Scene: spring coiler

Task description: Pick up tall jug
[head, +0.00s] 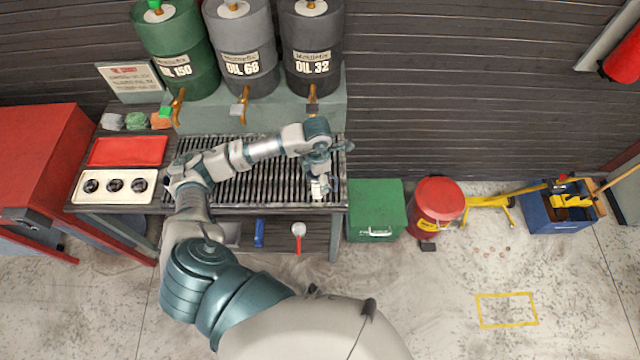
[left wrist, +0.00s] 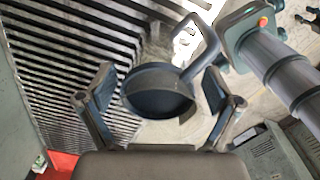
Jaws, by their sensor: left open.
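The tall jug (left wrist: 157,97) is in the middle of the left wrist view, grey with a dark round mouth and a bent handle at its upper right. My left gripper (left wrist: 159,76) is open, with one finger on each side of the jug. I cannot tell whether either finger touches it. In the head view my left gripper (head: 320,160) is over the right end of the slatted bench top (head: 255,185). There the gripper and wrist cover most of that spot, and I cannot make out the jug clearly. My right gripper is not in view.
Three oil drums (head: 238,45) stand on a shelf behind the bench, with taps hanging over the slats. A red tray (head: 128,151) and a white tray with black parts (head: 88,199) are at the left. A green box (head: 376,212) and red bin (head: 437,207) stand right.

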